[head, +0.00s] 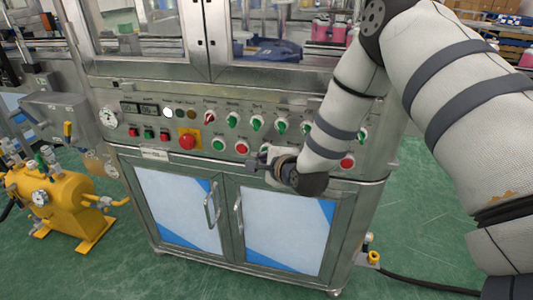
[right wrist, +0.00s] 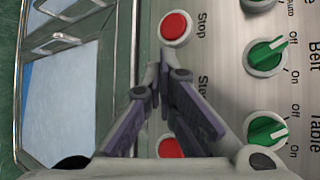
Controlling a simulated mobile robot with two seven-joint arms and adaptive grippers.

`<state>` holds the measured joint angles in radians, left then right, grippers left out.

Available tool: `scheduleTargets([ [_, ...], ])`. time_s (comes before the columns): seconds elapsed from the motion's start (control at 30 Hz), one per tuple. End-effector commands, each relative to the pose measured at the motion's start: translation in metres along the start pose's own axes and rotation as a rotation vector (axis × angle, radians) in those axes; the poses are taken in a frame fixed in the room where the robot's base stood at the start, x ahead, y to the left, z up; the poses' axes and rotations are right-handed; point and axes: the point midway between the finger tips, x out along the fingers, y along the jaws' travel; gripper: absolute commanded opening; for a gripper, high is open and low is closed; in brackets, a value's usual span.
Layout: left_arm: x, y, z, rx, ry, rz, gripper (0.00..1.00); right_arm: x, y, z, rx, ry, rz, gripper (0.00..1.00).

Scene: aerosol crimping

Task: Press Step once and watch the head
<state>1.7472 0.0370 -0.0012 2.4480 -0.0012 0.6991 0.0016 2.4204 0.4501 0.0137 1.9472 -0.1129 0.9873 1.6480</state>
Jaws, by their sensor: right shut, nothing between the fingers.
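The steel control panel (head: 320,118) carries a lower row of push buttons. A red button labelled "Stop" (right wrist: 175,27) shows in the right wrist view and also in the head view (head: 241,147). Beside it a label starting "Ste" (right wrist: 203,84) is partly covered by my gripper; the button under it is hidden behind the fingers. My right gripper (right wrist: 160,72) is shut and empty in front of that spot; I cannot tell whether it touches. In the head view the gripper (head: 258,160) is small at the panel's lower edge. My left gripper is not in view.
Another red button (right wrist: 170,147) lies partly behind the fingers. Green Belt (right wrist: 267,57) and Table (right wrist: 267,130) switches sit above the button row. A red emergency knob (head: 187,141) is further left. Cabinet doors (head: 275,222) lie below. A yellow tank (head: 55,200) stands left.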

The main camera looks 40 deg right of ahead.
Motion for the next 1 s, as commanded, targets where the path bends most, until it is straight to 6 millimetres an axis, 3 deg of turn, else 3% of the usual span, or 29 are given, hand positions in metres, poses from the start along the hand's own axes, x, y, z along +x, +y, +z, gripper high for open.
scheduleTargets([
  [1.0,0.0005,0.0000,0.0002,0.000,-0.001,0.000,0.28,0.0061,-0.0041,-0.0041,0.000,-0.001,0.000,0.00],
])
